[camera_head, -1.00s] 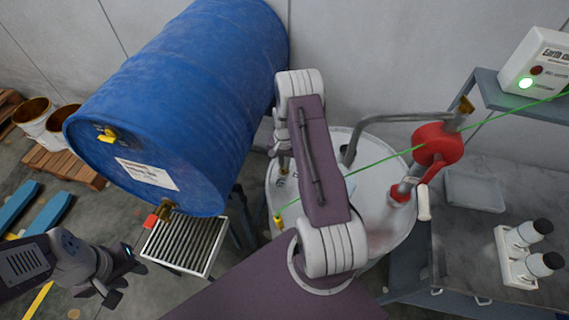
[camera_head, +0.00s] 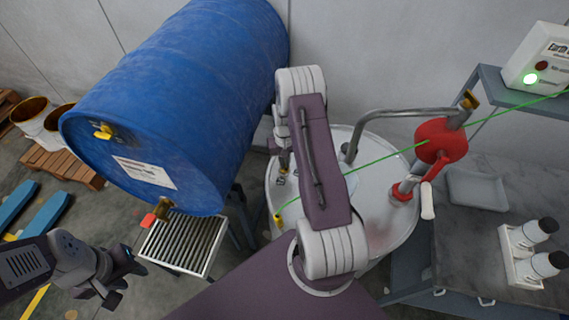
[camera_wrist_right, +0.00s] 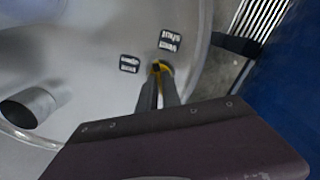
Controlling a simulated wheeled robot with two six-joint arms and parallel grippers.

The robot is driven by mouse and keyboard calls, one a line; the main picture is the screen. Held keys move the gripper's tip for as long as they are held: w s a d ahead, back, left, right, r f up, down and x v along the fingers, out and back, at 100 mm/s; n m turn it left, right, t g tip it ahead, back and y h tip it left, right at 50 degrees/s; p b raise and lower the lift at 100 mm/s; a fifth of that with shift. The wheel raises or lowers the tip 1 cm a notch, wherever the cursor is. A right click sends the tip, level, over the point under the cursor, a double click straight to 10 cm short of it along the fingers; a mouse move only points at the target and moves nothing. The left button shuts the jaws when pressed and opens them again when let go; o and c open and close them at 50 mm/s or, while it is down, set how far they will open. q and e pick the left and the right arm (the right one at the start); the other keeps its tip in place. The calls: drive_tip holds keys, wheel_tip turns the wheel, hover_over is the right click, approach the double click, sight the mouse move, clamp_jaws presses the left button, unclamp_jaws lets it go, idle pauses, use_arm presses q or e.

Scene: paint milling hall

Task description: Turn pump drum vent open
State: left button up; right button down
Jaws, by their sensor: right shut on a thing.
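The pump drum is the pale metal drum (camera_head: 375,226) with a red rotary hand pump (camera_head: 441,141) on it. Its lid (camera_wrist_right: 95,65) fills much of the right wrist view. A small yellow vent handle (camera_wrist_right: 160,67) sits on the lid beside two dark labels, too blurred to read. My right gripper (camera_wrist_right: 158,88) is shut on the yellow handle, its fingertips hiding part of it. In the head view my right arm covers part of the lid, and the right gripper (camera_head: 283,162) shows only partly. My left gripper (camera_head: 128,278) is open and empty, low at the left.
A big blue drum (camera_head: 175,100) lies on a stand at left, above a slatted grate (camera_head: 185,243). A green wire runs from a yellow clamp (camera_head: 278,217) on the drum rim to a white box (camera_head: 540,60). White bottles (camera_head: 530,250) stand on the right bench.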

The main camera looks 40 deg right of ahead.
drive_tip(key=n+b, duration=0.1)
drive_tip(key=n, duration=0.5)
drive_tip(key=n+b, duration=0.1)
drive_tip(key=n, duration=0.4)
drive_tip(key=shift+n, duration=0.7)
drive_tip(key=c, duration=1.5)
unclamp_jaws()
drive_tip(key=shift+c, duration=0.2)
wheel_tip(320, 180, up, 9)
drive_tip(key=b, duration=0.1)
drive_tip(key=shift+b, duration=0.35)
